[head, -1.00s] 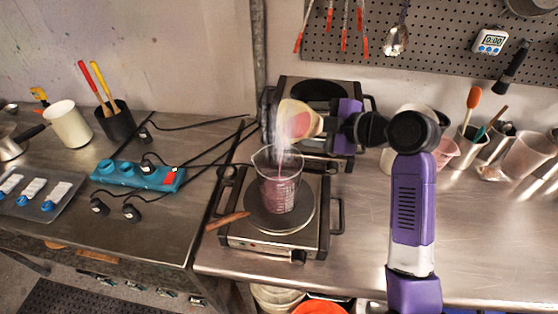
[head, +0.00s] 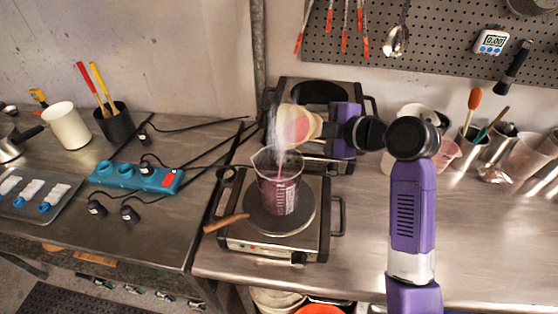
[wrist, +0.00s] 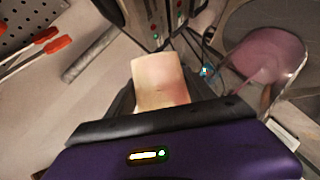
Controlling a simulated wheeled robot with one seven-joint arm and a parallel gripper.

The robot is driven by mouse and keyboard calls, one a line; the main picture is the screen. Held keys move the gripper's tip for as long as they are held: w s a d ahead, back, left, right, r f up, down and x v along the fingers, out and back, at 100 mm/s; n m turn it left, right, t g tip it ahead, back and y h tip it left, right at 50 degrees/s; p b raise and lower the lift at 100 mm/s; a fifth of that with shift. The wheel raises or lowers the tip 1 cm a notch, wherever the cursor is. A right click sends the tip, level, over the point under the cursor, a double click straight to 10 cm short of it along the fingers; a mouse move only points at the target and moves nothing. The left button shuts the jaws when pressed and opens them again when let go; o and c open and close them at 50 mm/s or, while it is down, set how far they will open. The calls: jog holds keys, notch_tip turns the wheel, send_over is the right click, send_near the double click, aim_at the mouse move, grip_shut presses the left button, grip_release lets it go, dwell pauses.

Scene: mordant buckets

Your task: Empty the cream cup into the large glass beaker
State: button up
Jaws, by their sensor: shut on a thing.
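The cream cup (head: 298,124) is tipped far over to the left above the large glass beaker (head: 279,186), its mouth facing the beaker. Pinkish content shows at its mouth, and a thin pink stream and pale haze run down to the beaker. The beaker stands upright on the front hotplate (head: 254,218) and holds dark pink-purple liquid. In the wrist view the cup (wrist: 160,80) sits between the jaws, and the beaker's round mouth (wrist: 268,55) with pink liquid lies to the right. My gripper (head: 318,127) is shut on the cup; its fingertips are mostly hidden.
A second hotplate (head: 320,92) stands behind the first. A wooden-looking handle (head: 226,223) sticks out at the front hotplate's left. A blue power strip (head: 136,178) with cables lies left. Several cups and tools stand at the right. The front right counter (head: 490,235) is clear.

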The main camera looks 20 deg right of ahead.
aim_at(292, 118)
jog(key=shift+f+n+b, duration=0.15)
jog(key=shift+n+b, duration=0.15)
jog(key=shift+b, duration=0.2)
dwell(0.7)
jog(key=shift+a+r+n+t+h+b, duration=0.1)
jog(key=shift+r+n+t+h+b, duration=0.3)
jog(key=shift+r+n+h, duration=0.15)
dwell(1.2)
jog(key=shift+s+a+r+n+h+b, duration=0.15)
jog(key=shift+s+a+r+n+b, duration=0.1)
jog(key=shift+a+n, duration=0.15)
jog(key=shift+s+a+r+n+h+b, duration=0.1)
jog(key=shift+s+a+r+n, duration=0.15)
jog(key=shift+a, duration=0.15)
dwell(0.9)
jog(key=shift+a+r+n+t+b, duration=0.15)
jog(key=shift+r+n+t+b, duration=0.25)
jog(key=shift+t+b, duration=0.15)
dwell(0.5)
